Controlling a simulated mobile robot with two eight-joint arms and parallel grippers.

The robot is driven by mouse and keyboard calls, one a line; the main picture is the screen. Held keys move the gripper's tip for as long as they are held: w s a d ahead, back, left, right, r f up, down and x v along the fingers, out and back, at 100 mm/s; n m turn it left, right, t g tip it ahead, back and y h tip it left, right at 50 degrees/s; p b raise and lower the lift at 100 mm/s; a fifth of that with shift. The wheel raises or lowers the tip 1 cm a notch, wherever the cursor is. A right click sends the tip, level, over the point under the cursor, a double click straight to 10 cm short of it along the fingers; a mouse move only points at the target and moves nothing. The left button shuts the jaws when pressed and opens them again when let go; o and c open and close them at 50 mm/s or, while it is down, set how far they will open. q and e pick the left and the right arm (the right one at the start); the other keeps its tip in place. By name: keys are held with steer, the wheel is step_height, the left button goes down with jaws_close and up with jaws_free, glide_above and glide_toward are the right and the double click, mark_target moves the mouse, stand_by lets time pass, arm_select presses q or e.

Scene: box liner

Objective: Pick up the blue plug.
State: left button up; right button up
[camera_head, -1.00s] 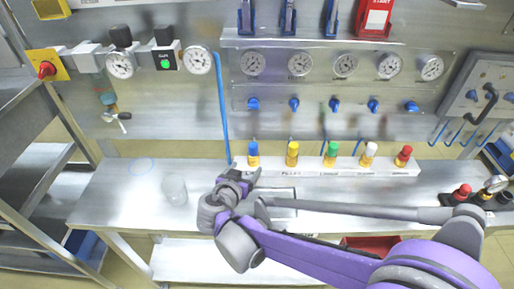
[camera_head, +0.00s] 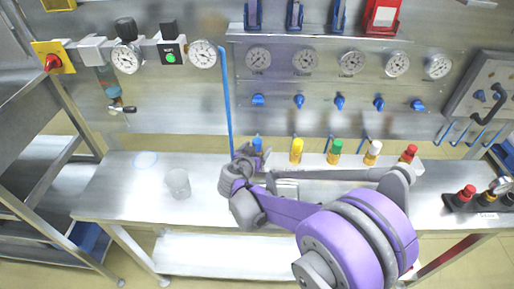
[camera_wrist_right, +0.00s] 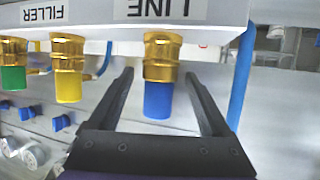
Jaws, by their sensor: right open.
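The blue plug (camera_head: 257,143) stands upright at the left end of the white rack on the bench. In the right wrist view, which is upside down, the blue plug (camera_wrist_right: 159,100) shows its blue cap, with a gold fitting behind it under a label reading "LINE". My right gripper (camera_head: 249,154) is at the plug and hides its lower part in the head view. In the wrist view my right gripper (camera_wrist_right: 159,74) is open, with one finger on each side of the plug and visible gaps to both. My left gripper is not in view.
Yellow (camera_head: 296,150), green (camera_head: 335,152), white (camera_head: 373,152) and red (camera_head: 409,153) plugs stand in the same rack, to the right. A clear cup (camera_head: 177,184) is on the bench at left. A vertical blue tube (camera_head: 226,105) runs close behind the gripper.

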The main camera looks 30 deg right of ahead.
steer(key=shift+d, duration=0.1)
jaws_close()
stand_by(0.4)
